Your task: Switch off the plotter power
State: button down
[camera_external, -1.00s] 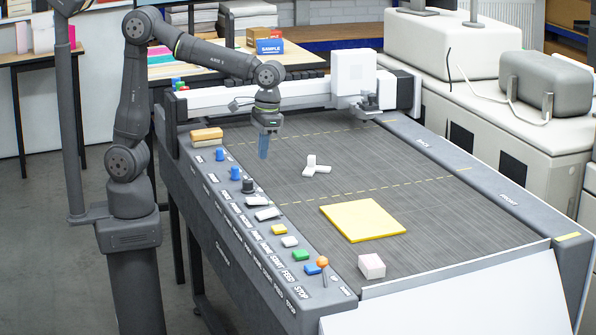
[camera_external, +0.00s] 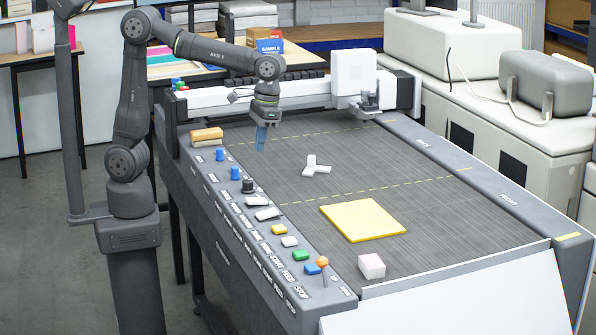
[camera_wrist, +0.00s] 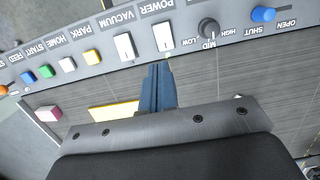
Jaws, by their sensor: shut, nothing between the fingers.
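The POWER switch is a white rocker (camera_wrist: 163,37) beside its POWER label on the grey control strip in the wrist view. In the external view it is the white rocker (camera_external: 256,201) just in front of the black knob. A small green spot shows by its edge in the wrist view. A like rocker, VACUUM (camera_wrist: 124,47), sits beside it. My gripper (camera_wrist: 158,66) has its blue fingers shut and empty, pointing toward the POWER rocker in the wrist view. In the external view my gripper (camera_external: 261,150) hangs above the plotter bed, apart from the strip.
The strip also has the black knob (camera_external: 248,186), blue knobs (camera_external: 235,172), a yellow button (camera_external: 279,229) and an orange-topped lever (camera_external: 322,263). A yellow sheet (camera_external: 362,220), white three-armed piece (camera_external: 316,166) and pink block (camera_external: 371,266) lie on the bed. The white gantry (camera_external: 352,75) stands behind.

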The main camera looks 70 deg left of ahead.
aim_at(253, 200)
jog(key=f, duration=0.4)
jog(key=s+f, duration=0.1)
jog(key=f, duration=0.4)
jog(key=s+f, duration=0.1)
jog(key=f, duration=0.3)
jog(key=shift+s+f, duration=0.1)
jog(key=shift+f, duration=0.3)
jog(key=shift+s+f+t, duration=0.15)
jog(key=shift+f+t, duration=0.1)
jog(key=shift+t, duration=0.05)
jog(key=shift+w+r, duration=0.2)
jog(key=shift+w, duration=0.65)
jog(key=shift+r, duration=0.1)
notch_tip(253, 200, up, 14)
jog(key=w, duration=0.2)
jog(key=shift+f, duration=0.3)
